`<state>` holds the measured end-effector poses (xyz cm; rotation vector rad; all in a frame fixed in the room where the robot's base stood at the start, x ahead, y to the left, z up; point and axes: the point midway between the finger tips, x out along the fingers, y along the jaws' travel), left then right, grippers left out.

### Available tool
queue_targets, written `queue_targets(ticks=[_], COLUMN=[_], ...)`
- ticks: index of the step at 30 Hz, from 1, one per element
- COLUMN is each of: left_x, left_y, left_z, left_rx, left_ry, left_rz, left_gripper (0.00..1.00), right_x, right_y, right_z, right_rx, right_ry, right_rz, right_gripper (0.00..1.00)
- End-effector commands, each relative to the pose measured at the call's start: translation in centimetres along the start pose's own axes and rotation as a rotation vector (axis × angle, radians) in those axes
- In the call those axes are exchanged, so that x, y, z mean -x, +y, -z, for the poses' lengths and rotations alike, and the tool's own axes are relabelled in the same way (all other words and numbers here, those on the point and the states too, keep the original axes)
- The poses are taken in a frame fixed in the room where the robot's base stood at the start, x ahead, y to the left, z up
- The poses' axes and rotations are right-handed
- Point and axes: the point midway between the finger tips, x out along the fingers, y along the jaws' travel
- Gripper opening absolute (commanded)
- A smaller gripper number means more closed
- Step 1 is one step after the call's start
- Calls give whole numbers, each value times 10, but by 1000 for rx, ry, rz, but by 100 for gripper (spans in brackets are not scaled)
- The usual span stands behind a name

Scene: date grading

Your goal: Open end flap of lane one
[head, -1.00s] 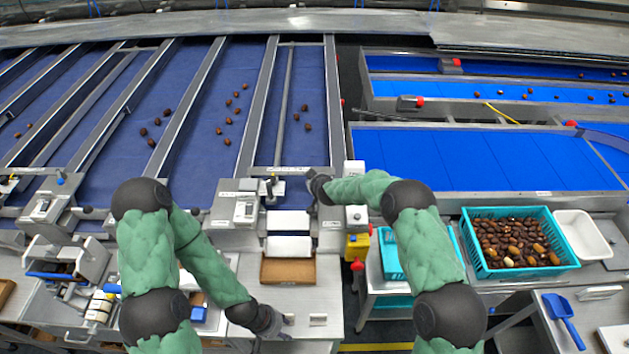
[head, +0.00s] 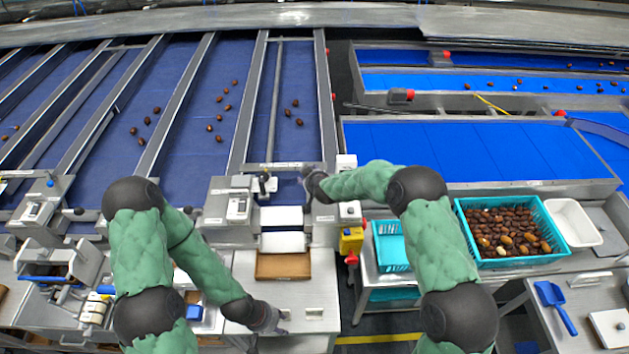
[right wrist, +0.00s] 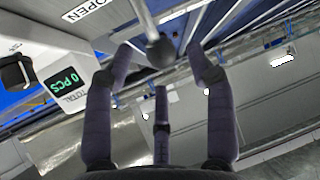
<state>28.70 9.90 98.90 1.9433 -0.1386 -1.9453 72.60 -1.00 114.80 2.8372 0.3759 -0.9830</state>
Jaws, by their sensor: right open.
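Lane one, a blue belt lane (head: 292,90) with several dates, seems to be the one ending at my right gripper (head: 312,186). In the right wrist view the right gripper (right wrist: 160,85) has its fingers spread. A grey lever with a round dark knob (right wrist: 160,50) reaches between the fingertips, and I see no grip on it. An OPEN label (right wrist: 95,10) is beside the lever. The flap itself is hard to make out behind the gripper. My left gripper (head: 272,322) is low over the front bench; its fingers are too small to judge.
A counter display (right wrist: 72,88) reads 0 PCS. A brown tray (head: 283,266) sits below the lane's chute. A teal crate of dates (head: 545,257) and a white tub (head: 573,222) stand at right. A yellow box with a red button (head: 351,240) is close to the right arm.

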Motion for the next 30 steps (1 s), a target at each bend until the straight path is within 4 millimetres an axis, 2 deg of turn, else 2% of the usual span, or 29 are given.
queue_targets(ticks=[9, 15, 30], left_x=[0, 0, 0], left_y=[0, 0, 0], left_z=[0, 0, 0], left_rx=[0, 0, 0], left_ry=[0, 0, 0], left_rz=[0, 0, 0], left_gripper=[40, 40, 40], right_x=[47, 66, 72], right_y=[1, 0, 0], right_z=[0, 0, -1], right_rx=[-1, -1, -1], right_ry=[1, 0, -1], right_rz=[-1, 0, 0], right_gripper=[56, 56, 56])
